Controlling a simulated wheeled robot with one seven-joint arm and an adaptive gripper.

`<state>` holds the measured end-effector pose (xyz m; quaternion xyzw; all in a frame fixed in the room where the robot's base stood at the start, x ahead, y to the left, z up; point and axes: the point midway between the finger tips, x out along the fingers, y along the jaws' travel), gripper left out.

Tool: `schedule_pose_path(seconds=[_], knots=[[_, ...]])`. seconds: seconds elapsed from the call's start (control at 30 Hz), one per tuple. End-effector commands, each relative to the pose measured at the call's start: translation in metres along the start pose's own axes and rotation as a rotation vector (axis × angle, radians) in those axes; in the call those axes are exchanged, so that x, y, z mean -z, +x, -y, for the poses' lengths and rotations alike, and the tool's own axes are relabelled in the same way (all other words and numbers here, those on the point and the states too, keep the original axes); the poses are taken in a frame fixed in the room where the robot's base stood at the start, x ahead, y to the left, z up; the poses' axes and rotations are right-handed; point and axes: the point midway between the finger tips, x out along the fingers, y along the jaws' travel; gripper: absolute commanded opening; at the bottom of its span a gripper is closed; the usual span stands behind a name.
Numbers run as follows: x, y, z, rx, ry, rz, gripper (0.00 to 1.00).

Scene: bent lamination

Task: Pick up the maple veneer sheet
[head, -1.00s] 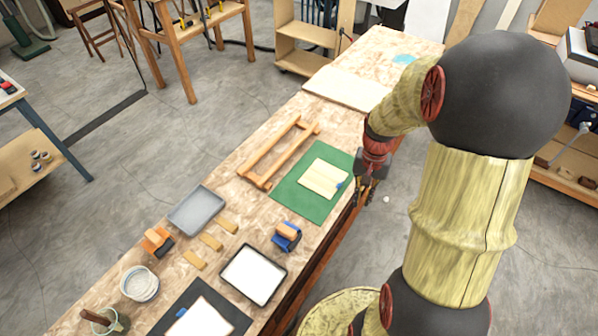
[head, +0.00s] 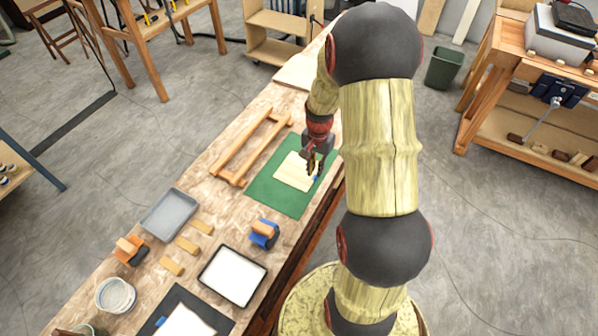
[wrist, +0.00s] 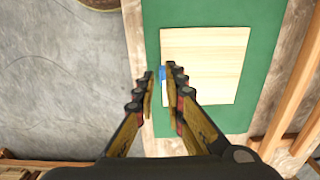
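The maple veneer sheet (head: 295,172) is a pale, thin, roughly square sheet lying flat on a green mat (head: 268,192) on the workbench. It also shows in the wrist view (wrist: 215,62), with a small blue piece (wrist: 178,76) at its left edge. My gripper (head: 313,168) is over the right edge of the sheet in the head view. In the wrist view my gripper (wrist: 160,75) is open, with its fingers apart at the sheet's left edge, near the blue piece. Its height above the sheet is hard to tell. Nothing is seen between the fingers except part of the blue piece.
A wooden frame (head: 228,170) lies beside the mat. A grey tray (head: 170,214), small wood blocks (head: 187,245), a white tray (head: 232,275) and a blue-and-orange tool (head: 264,233) are nearer on the bench (head: 215,215). The bench's edge runs close to the mat.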

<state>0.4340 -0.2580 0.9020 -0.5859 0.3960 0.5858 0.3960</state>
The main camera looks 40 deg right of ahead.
Motion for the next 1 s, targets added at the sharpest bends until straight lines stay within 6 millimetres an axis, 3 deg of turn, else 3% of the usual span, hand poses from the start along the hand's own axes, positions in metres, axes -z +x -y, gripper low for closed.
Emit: schedule_pose_path(seconds=[0.33, 0.57, 0.77, 1.0], knots=[[0.003, 0.045, 0.001, -0.001, -0.001, 0.001, 0.12], [0.004, 0.046, 0.001, 0.0, -0.001, -0.001, 0.12], [0.003, 0.046, 0.001, 0.0, -0.001, 0.0, 0.01], [0.003, 0.046, 0.001, 0.0, -0.001, 0.0, 0.0]])
